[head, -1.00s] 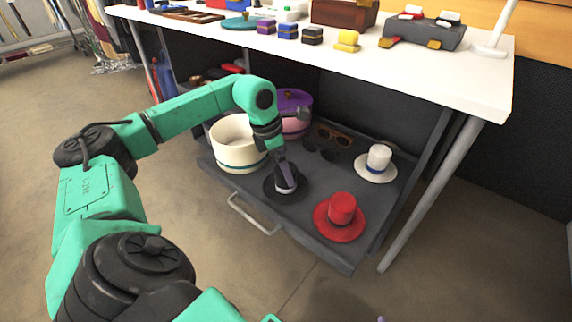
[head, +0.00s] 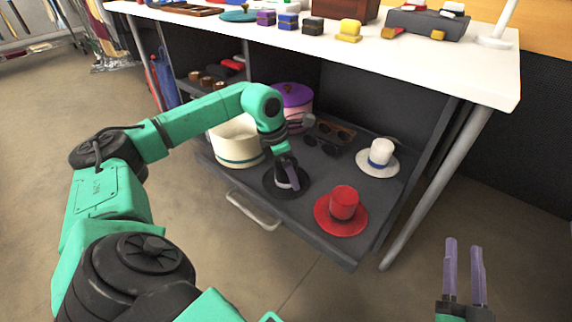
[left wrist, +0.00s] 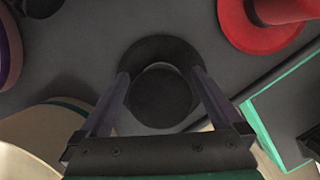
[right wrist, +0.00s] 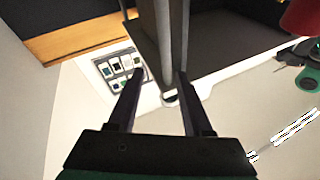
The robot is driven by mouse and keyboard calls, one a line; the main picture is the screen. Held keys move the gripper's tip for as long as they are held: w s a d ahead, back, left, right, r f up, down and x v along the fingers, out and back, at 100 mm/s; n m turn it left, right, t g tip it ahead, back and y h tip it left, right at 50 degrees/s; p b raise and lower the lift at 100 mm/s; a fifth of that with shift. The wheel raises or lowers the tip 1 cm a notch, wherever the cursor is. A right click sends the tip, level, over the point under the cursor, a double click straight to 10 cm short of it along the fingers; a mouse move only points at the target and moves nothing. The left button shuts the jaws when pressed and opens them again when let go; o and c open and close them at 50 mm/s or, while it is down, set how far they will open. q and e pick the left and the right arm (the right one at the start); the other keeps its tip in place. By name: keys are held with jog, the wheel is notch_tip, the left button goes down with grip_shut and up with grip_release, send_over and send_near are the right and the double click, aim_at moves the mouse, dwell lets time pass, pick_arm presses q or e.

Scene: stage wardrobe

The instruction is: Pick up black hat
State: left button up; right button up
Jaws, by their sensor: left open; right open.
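The black hat (head: 272,181) sits brim down on the dark pull-out drawer (head: 298,215) under the white table. My left gripper (head: 290,176) reaches down over it and partly hides it. In the left wrist view, the hat's round crown (left wrist: 160,96) lies between the two open fingers (left wrist: 160,92), with the brim around it; I cannot tell whether the fingers touch it. My right gripper (head: 464,248) is open and empty at the lower right of the head view, fingers pointing up; its fingers also show in the right wrist view (right wrist: 158,82).
A red hat (head: 342,205) is right of the black hat, a white hat (head: 380,155) behind it. A cream round box (head: 236,143), a purple box (head: 292,105) and sunglasses (head: 322,142) are close by. The white tabletop (head: 420,62) overhangs the drawer.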

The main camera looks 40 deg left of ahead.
pick_arm(q)
jog(key=c, duration=1.3)
jog(key=shift+r, duration=0.1)
